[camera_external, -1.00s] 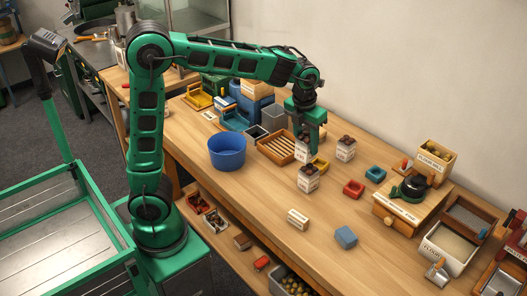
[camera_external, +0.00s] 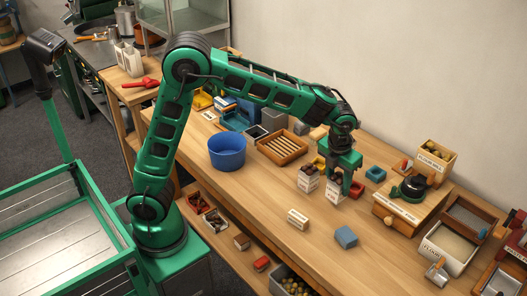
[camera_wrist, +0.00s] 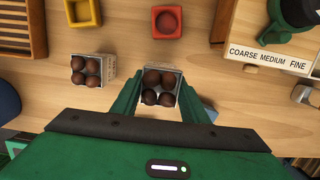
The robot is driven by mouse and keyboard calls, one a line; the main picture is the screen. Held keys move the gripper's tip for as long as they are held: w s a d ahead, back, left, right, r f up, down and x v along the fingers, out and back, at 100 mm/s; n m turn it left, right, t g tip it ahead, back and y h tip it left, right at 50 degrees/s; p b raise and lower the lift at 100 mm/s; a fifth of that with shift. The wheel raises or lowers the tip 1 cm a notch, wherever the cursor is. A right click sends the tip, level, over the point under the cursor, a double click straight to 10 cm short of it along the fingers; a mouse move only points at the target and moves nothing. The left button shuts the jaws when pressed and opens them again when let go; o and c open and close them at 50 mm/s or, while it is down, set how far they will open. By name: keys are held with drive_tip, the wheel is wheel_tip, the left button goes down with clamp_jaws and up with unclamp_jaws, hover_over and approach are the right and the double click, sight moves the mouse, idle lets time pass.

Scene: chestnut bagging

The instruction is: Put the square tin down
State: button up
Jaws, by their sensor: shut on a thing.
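A square tin (camera_wrist: 157,92) with a pale rim and several dark brown chestnuts inside is between my gripper's fingers (camera_wrist: 158,98) in the wrist view. In the external view my gripper (camera_external: 342,178) is shut on the tin (camera_external: 333,191), which is upright with a pale front. The tin is at or just above the wooden table (camera_external: 270,192); I cannot tell whether its base touches. A similar filled tin (camera_external: 307,184) stands to its left, with a gap between them; it also shows in the wrist view (camera_wrist: 93,71).
A red tray (camera_wrist: 166,22) and a yellow tray (camera_wrist: 83,13) lie behind the tins. A blue block (camera_external: 345,237) and a pale labelled block (camera_external: 298,219) lie in front. A grader box (camera_external: 402,206) stands right. A blue bowl (camera_external: 227,151) stands left.

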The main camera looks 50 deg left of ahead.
sight(337, 192)
drive_tip(key=shift+f, duration=2)
drive_tip(key=o, duration=1.1)
drive_tip(key=shift+f, duration=0.1)
drive_tip(key=shift+o, duration=0.2)
